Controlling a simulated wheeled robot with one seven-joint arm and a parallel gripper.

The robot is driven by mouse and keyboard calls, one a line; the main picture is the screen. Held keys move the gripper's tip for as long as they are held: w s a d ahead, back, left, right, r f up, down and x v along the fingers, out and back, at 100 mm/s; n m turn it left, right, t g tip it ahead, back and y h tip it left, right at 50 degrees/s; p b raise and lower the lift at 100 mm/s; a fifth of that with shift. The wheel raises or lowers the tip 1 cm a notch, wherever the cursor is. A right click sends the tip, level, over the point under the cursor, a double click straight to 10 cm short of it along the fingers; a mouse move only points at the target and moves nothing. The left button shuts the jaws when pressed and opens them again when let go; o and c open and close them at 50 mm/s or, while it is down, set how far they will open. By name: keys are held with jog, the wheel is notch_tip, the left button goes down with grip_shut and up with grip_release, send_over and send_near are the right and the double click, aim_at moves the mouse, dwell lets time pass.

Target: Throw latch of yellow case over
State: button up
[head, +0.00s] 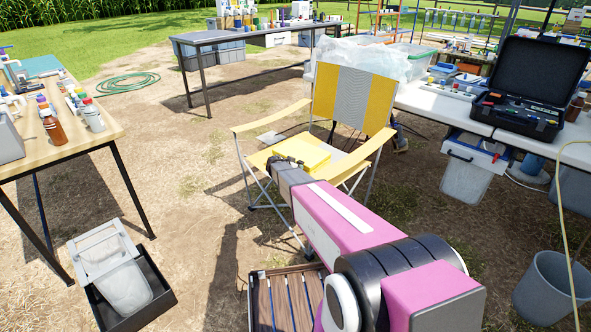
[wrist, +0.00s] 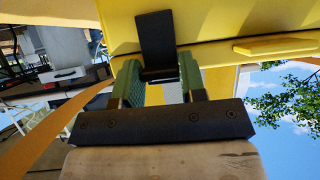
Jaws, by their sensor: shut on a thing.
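The yellow case (head: 303,149) rests on the seat of a yellow and grey folding chair (head: 352,95) in the head view. In the wrist view the case (wrist: 220,22) fills the top, with a black latch (wrist: 156,40) on its side and a yellow handle (wrist: 275,46) to the right. My gripper (wrist: 158,72) is at the latch's end, with its green-padded fingers on either side of it, shut on the latch. In the head view my arm reaches to the near side of the case and hides the fingers and latch.
The chair's armrests (head: 271,116) flank the case. A wooden table (head: 60,135) with bottles stands left, and a white table (head: 440,103) with an open black case (head: 527,85) stands right. A black crate (head: 135,290) and a slatted wooden stool (head: 287,300) are near my arm.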

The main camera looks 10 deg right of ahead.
dwell(0.3)
jog(key=o, duration=0.9)
jog(key=shift+o, duration=0.2)
jog(key=v, duration=1)
jog(key=shift+s+a+r, duration=0.2)
jog(key=shift+r, duration=0.05)
